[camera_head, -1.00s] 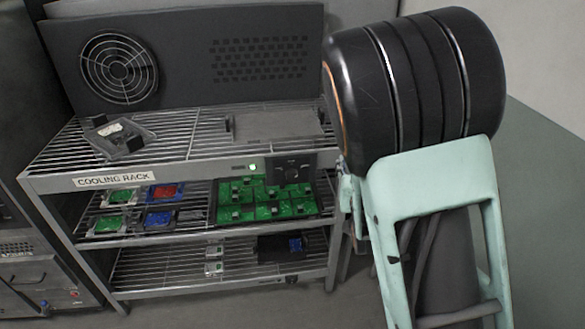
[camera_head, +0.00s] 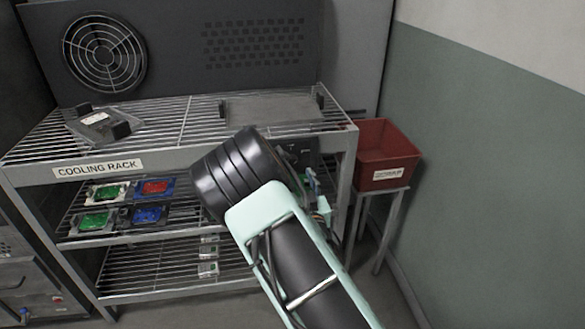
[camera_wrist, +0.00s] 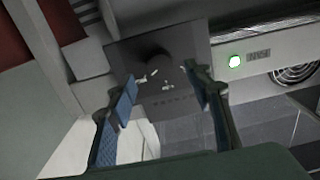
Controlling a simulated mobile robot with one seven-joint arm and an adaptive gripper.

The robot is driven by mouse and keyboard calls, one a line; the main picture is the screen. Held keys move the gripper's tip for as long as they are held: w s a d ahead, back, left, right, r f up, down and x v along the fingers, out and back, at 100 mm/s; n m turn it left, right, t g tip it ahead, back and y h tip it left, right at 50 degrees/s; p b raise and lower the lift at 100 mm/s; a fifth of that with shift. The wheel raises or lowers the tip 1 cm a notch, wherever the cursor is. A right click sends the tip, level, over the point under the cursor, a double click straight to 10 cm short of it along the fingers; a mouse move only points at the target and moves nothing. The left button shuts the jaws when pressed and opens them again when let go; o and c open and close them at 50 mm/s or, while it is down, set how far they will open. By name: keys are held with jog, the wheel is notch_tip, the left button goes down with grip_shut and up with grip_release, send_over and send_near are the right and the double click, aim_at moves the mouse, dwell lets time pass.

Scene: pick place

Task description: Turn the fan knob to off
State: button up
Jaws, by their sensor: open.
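The fan knob (camera_wrist: 153,64) is a dark round dial on a dark control panel (camera_wrist: 185,45) with small pale markings. My gripper (camera_wrist: 161,80) is open in the wrist view, with its two blue-padded fingers spread to either side of the knob's area. The fingers appear in front of the panel; I cannot tell whether they touch the knob. In the head view, the panel (camera_head: 298,150) shows only partly behind my arm at the rack's right end, and the knob is hidden there. The fan (camera_head: 104,53) sits behind a round grille at the upper left.
A red bin (camera_head: 385,158) on a stand is close on the right, by the wall.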

aim_at(293, 165)
jog(key=shift+x, duration=2.75)
jog(key=shift+c, duration=0.2)
jog(key=c, duration=1.1)
